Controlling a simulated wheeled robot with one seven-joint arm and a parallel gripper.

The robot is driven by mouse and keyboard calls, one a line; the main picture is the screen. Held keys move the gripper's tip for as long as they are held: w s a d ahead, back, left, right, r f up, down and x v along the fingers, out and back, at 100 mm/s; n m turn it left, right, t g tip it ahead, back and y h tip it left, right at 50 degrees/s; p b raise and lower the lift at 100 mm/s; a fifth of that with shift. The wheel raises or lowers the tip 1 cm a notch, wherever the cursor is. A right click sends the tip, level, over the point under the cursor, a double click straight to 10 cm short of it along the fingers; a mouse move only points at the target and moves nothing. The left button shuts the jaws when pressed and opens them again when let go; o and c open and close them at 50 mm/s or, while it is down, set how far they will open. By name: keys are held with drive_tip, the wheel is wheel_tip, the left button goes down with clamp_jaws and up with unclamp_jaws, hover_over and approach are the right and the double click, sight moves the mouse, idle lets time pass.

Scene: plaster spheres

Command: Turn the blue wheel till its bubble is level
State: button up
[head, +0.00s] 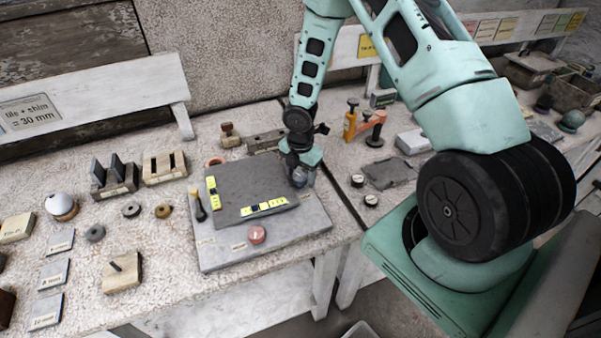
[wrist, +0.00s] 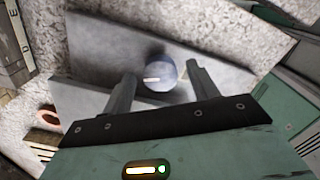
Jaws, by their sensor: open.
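The blue wheel (head: 299,178) sits at the right corner of a dark grey slab, mostly hidden under my gripper (head: 303,168) in the head view. In the wrist view the wheel (wrist: 162,82) is a round blue-grey knob with a pale mark. My gripper (wrist: 163,74) is open there, one finger on each side of the wheel; I cannot tell whether they touch it. Two yellow bubble vials lie on the slab (head: 240,184): one along the left edge (head: 212,193), one along the front edge (head: 264,207). Their bubbles are too small to read.
A red wheel (head: 256,235) is at the slab's front. The slab rests on a light grey plate (head: 222,255). A dark-headed brush-like tool (head: 199,206) stands at its left. Wooden blocks (head: 164,168) stand behind left, orange tools (head: 365,124) behind right.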

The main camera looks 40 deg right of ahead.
drive_tip(key=c, duration=1)
drive_tip(key=shift+m, duration=0.4)
